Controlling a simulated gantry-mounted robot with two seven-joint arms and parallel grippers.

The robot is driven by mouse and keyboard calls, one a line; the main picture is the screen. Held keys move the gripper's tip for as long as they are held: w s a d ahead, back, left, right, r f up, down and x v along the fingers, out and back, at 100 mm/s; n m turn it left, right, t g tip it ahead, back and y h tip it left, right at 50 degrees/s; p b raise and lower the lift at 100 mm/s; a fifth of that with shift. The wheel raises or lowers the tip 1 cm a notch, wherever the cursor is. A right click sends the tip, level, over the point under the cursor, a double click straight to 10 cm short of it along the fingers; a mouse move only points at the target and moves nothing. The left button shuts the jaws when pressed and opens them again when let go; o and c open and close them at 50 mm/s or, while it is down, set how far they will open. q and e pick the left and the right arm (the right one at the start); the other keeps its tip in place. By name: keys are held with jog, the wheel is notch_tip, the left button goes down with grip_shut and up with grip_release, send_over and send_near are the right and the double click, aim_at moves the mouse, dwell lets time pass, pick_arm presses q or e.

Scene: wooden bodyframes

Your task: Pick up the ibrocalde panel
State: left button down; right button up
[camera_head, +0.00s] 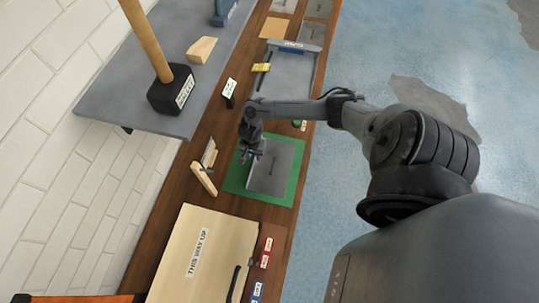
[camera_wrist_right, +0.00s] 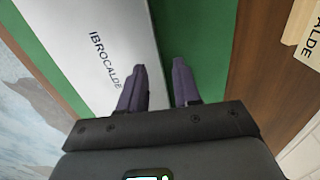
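The ibrocalde panel (camera_head: 276,168) is a flat grey plate on a green mat (camera_head: 236,182) in the head view. In the right wrist view the panel (camera_wrist_right: 85,45) shows its printed name IBROCALDE. My right gripper (camera_head: 248,154) is at the panel's left edge in the head view. In the right wrist view the gripper (camera_wrist_right: 162,78) is open, with one finger over the panel's edge and the other over the green mat (camera_wrist_right: 205,40). I cannot tell whether either finger touches the panel. My left gripper is not in view.
A wooden holder (camera_head: 204,178) stands left of the mat. A large pale box (camera_head: 215,240) marked THIS WAY UP lies nearer. A grey shelf (camera_head: 125,92) with a mallet (camera_head: 172,90) is at the left. Another grey panel (camera_head: 291,72) lies farther along the wooden bench.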

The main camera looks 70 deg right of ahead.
jog(key=shift+f, duration=1.5)
grip_shut()
